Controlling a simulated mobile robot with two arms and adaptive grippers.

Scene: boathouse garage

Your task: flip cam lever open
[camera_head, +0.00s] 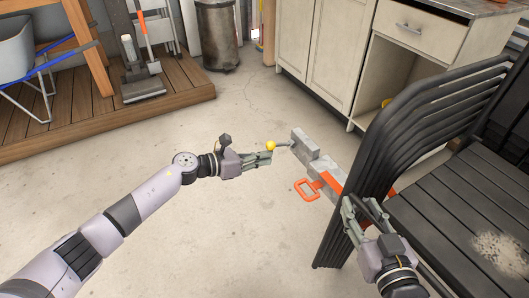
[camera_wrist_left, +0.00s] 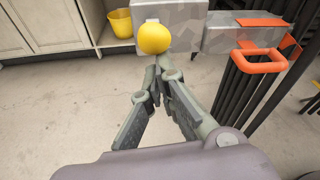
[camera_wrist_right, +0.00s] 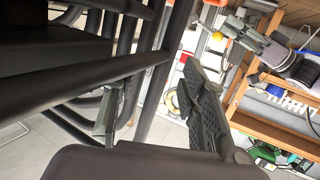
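A yellow ball knob (camera_head: 270,146) sits at the end of a short dark lever (camera_head: 283,144) on a grey mottled block assembly (camera_head: 308,147). An orange loop handle (camera_head: 308,190) sticks out of the assembly's near side. My left gripper (camera_head: 268,157) is beside the knob; in the left wrist view its fingertips (camera_wrist_left: 162,66) come together just below the knob (camera_wrist_left: 154,38). Whether they touch it I cannot tell. The lever is mostly hidden there. My right gripper (camera_head: 362,205) is open at the black chair, with a dark chair bar (camera_wrist_right: 153,82) showing between its fingers.
Black slatted chairs (camera_head: 410,140) crowd the right side around my right gripper. A cream cabinet (camera_head: 320,45) stands behind the block assembly, with a yellow bucket (camera_wrist_left: 122,23) inside. A wooden platform (camera_head: 90,105) is at the back left. The concrete floor in the middle is clear.

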